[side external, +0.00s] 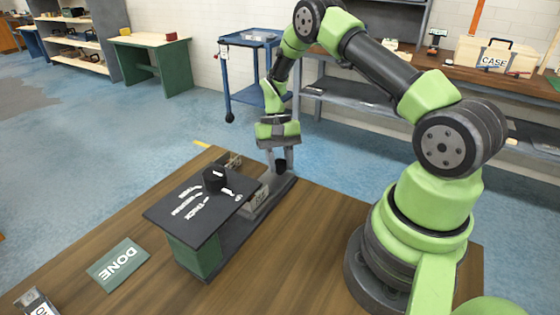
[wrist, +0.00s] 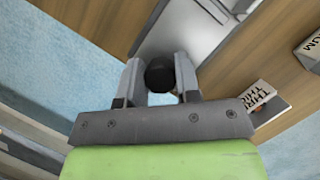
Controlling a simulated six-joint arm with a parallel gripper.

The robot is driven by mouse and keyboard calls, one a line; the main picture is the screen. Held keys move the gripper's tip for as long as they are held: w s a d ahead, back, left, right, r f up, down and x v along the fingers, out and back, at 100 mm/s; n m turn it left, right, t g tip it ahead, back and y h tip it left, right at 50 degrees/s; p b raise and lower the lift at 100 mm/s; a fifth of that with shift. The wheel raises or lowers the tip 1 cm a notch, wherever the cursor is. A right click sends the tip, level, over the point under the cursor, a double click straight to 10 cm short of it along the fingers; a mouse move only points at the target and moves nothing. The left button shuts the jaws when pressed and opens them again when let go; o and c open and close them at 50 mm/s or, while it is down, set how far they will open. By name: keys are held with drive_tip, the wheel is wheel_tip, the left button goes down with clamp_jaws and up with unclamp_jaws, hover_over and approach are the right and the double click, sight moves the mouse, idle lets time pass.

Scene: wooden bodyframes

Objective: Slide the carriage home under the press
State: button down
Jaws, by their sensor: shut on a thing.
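The press (side external: 165,213) is a dark flat top with white lettering on a green body, standing on the wooden table. A grey rail (side external: 288,186) runs out from beneath it toward the back right. The rail also shows in the wrist view (wrist: 185,28). My gripper (side external: 281,160) is over the rail's outer end, pointing down. Its two fingers are shut on a black round knob, seen between them in the wrist view (wrist: 159,75). The knob seems to be the carriage's handle; the carriage body is mostly hidden by the fingers and the press top.
A small box (side external: 38,303) is at the lower left. A lettered block (wrist: 265,98) sits beside the rail in the wrist view. The table right of the rail is clear up to my base.

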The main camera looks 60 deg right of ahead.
drive_tip(key=a, duration=0.9)
drive_tip(key=shift+a, duration=0.3)
drive_tip(key=c, duration=0.8)
unclamp_jaws()
drive_tip(key=v, duration=1)
drive_tip(key=shift+r, duration=0.1)
